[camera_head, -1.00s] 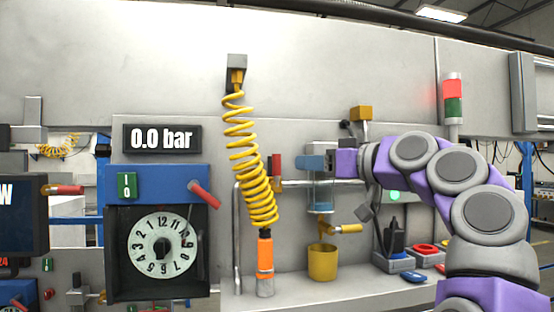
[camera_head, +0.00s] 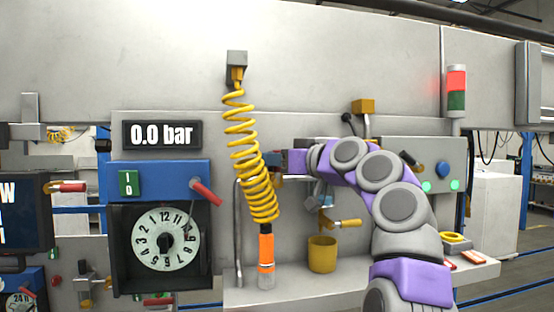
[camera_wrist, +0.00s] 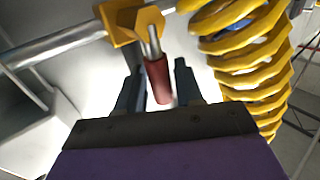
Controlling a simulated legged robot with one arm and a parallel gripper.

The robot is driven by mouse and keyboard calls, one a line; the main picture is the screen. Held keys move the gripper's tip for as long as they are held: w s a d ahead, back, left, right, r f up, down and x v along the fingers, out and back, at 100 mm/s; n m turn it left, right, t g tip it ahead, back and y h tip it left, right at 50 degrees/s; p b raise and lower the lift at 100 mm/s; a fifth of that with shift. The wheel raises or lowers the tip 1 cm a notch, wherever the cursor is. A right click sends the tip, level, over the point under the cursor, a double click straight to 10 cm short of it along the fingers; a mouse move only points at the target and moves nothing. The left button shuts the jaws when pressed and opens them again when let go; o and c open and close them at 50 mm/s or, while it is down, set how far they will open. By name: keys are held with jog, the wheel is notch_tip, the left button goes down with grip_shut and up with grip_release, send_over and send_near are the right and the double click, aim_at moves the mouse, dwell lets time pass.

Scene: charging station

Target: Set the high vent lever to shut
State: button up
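A lever with a dark red handle (camera_wrist: 157,80) sticks out of a yellow valve body (camera_wrist: 133,22) on a grey pipe in the wrist view. It appears to be the high vent lever; no label is readable. My gripper (camera_wrist: 158,68) is open, with its two dark fingers on either side of the handle. The handle lies between the fingers, and I cannot tell whether either touches it. In the head view my gripper (camera_head: 277,163) is at the pipe, right beside the yellow coiled hose (camera_head: 250,165), and the lever is hidden there.
The coiled hose also hangs close to the right finger in the wrist view (camera_wrist: 240,50). A display (camera_head: 162,135) reads 0.0 bar. A red lever (camera_head: 205,191) sits on a blue box above a dial (camera_head: 165,239). A yellow-handled tap (camera_head: 345,223) is above a yellow cup (camera_head: 322,254).

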grip_shut()
jog(key=shift+s+a, duration=0.1)
jog(key=shift+a, duration=0.05)
